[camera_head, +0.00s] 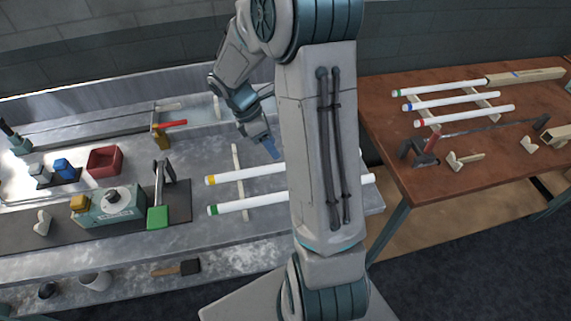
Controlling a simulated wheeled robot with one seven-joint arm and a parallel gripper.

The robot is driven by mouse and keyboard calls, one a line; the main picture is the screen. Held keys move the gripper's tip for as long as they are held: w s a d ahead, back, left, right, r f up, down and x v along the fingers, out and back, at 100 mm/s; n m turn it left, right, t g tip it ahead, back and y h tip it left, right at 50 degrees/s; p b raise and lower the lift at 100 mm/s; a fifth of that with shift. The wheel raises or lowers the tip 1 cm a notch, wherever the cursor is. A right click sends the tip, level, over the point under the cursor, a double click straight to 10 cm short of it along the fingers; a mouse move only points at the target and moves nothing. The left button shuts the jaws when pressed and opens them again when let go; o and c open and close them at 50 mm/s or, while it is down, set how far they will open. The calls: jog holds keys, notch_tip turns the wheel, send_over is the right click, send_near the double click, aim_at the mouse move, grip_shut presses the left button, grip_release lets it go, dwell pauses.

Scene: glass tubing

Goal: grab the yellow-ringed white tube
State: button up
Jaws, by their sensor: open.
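The yellow-ringed white tube (240,174) lies on the grey metal bench, its ringed end to the left and its right part hidden behind my arm. A green-ringed white tube (245,204) lies parallel in front of it. My gripper (273,149) is above the bench, just behind the yellow-ringed tube in the picture. It is open, and I see nothing between its fingers. My arm partly hides the area around it, and I cannot tell its exact height above the tube.
A pale wooden strip (236,155) lies under the tubes' left part. A machine (108,207), a green-headed tool (158,216) and a red bin (104,160) stand to the left. A brown table (390,130) on the right holds three more ringed tubes. A gap separates bench and table.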

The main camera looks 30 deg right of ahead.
jog(key=x, duration=0.2)
jog(key=p+x, duration=0.1)
jog(key=x, duration=0.4)
jog(key=shift+s+a+f, duration=0.1)
jog(key=shift+a+f, duration=0.05)
jog(key=shift+a, duration=0.05)
grip_shut()
